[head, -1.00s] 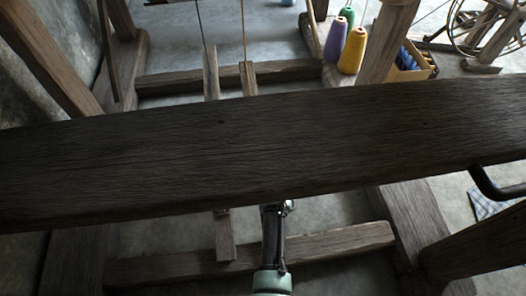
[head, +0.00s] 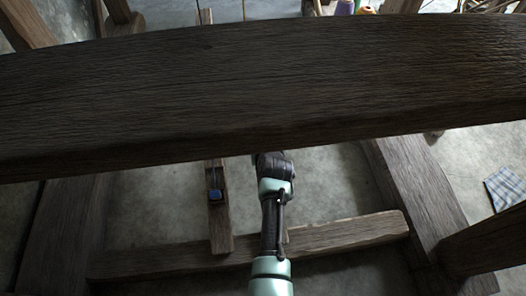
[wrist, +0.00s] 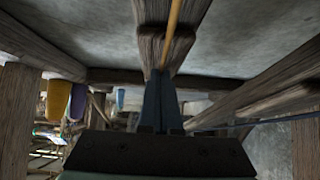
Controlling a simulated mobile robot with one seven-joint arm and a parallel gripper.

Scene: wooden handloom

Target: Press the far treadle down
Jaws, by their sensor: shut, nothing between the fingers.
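Two wooden treadles run away from me under the loom's front beam. The left treadle (head: 221,228) shows its near end in the head view, with a small blue piece on it. The right treadle is mostly behind my arm there. In the wrist view, seen upside down, a treadle with an orange cord (wrist: 152,45) lies straight beyond my fingertips; it looks like the right one. My gripper (wrist: 160,80) is shut and empty, its tips overlapping that treadle's end in view; I cannot tell if they touch. The head view hides the fingertips under the beam.
The dark front beam (head: 260,95) crosses the head view above my forearm. A low wooden crossbar (head: 340,236) lies below the arm. Yarn cones (wrist: 58,98) stand left in the wrist view. A checked cloth (head: 505,187) lies on the floor at right.

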